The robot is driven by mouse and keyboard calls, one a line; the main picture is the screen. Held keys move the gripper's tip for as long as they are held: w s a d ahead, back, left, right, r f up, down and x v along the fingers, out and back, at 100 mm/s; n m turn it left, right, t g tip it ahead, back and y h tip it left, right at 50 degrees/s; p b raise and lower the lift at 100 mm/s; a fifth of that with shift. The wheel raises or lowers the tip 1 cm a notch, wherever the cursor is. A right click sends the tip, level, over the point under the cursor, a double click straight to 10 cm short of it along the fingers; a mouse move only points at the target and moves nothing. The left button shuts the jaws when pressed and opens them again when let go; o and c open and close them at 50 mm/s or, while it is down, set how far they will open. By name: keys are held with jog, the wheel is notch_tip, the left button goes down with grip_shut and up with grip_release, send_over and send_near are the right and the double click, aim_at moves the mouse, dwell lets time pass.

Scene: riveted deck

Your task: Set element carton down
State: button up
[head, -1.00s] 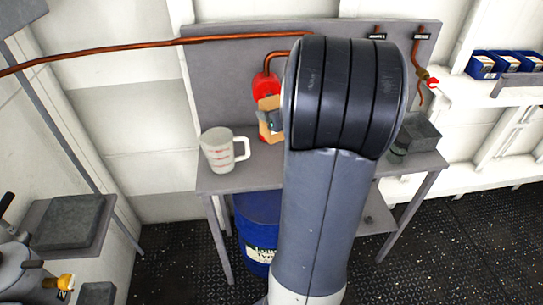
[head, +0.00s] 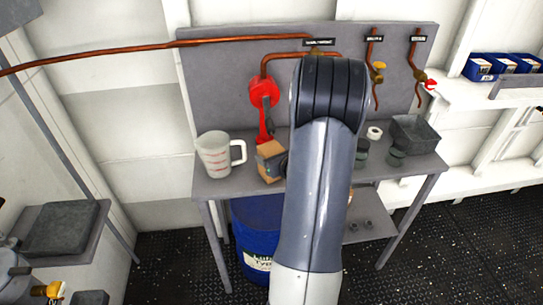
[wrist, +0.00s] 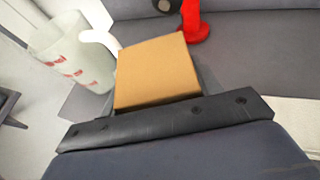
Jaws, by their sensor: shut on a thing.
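The element carton (head: 269,161) is a small tan box at the front left of the grey bench, just right of the white measuring jug (head: 214,155). My gripper (head: 281,165) is shut on it from the right, partly hidden behind my arm in the head view. In the wrist view the carton (wrist: 155,72) sits in front of my gripper (wrist: 156,100), with a dark finger edge showing on its right side. The carton is at or very near the bench top; I cannot tell whether it touches.
A red fitting (head: 263,92) hangs on the back panel behind the carton. A blue drum (head: 258,235) is below. Copper pipes with valves run along the panel.

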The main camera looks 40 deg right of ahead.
jog(key=shift+f+b, duration=0.2)
jog(key=shift+b, duration=0.1)
jog(key=o, duration=1.1)
jog(key=shift+r, duration=0.1)
jog(key=shift+r+p, duration=0.15)
jog(key=shift+p, duration=0.15)
jog(key=shift+s+r, duration=0.1)
jog(key=shift+s, duration=0.1)
jog(key=v, duration=1.1)
jog(key=shift+s, duration=0.3)
jog(key=shift+w+a, duration=0.1)
jog(key=shift+a, duration=0.05)
